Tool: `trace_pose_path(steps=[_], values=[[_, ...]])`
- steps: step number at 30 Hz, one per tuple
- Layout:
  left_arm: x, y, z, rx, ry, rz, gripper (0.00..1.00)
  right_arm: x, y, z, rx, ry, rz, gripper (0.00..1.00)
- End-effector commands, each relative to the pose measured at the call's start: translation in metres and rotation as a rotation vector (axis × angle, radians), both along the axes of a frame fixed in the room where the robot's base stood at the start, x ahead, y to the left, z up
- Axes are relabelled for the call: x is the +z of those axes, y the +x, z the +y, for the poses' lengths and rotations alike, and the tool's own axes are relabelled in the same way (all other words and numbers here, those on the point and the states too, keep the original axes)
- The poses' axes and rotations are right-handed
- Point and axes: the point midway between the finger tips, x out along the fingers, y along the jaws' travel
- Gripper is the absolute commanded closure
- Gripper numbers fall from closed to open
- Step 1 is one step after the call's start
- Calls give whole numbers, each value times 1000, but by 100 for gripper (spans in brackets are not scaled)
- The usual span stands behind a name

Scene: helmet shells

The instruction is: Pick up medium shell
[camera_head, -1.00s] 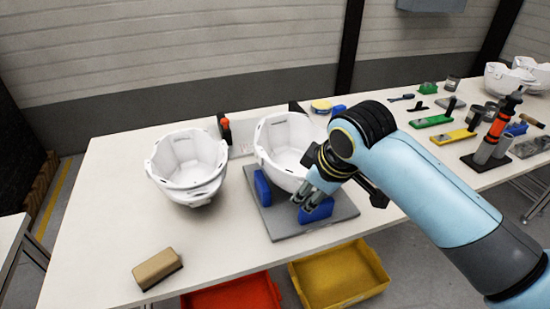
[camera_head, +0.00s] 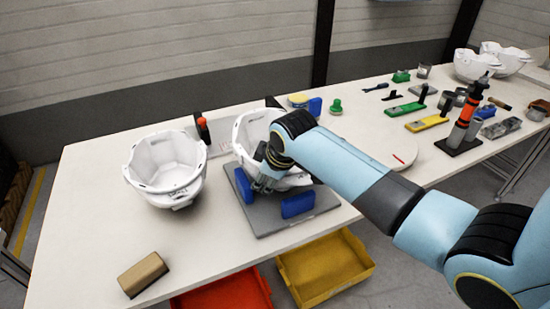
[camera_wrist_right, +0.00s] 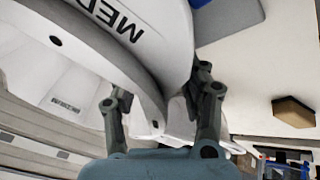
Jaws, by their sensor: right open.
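The medium shell, a white bowl-like helmet shell (camera_head: 244,138), sits open side up in a grey fixture with blue pads (camera_head: 268,222). Its lettering, partly cut off as "MED", shows on the white wall (camera_wrist_right: 165,40) in the right wrist view. My right gripper (camera_head: 263,184) is at the shell's near side, low by the fixture, and hides part of it. In the right wrist view the fingers (camera_wrist_right: 162,100) are apart, with a shell edge appearing between them; contact is unclear. My left gripper is not in view.
Another white shell stack (camera_head: 166,170) stands to the left. A tan block (camera_head: 142,274) lies at the table's front left. Red (camera_head: 226,292) and yellow (camera_head: 325,270) bins are below the front edge. A round white disc (camera_head: 385,150) and several tools lie to the right.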

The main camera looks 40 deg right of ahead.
Motion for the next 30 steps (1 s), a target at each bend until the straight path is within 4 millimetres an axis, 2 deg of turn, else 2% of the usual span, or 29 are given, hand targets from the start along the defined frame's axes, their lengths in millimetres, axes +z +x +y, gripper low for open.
trace_pose_path(steps=[3, 10, 20, 30], values=[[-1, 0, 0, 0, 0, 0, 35, -9, 4, 0, 0, 1, 1, 55], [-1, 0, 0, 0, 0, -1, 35, -10, 5, 0, 1, 0, 0, 55], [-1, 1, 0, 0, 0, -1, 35, -10, 5, -1, 0, 0, 0, 98], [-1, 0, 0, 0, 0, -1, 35, -9, 5, 0, 1, -1, -3, 100]])
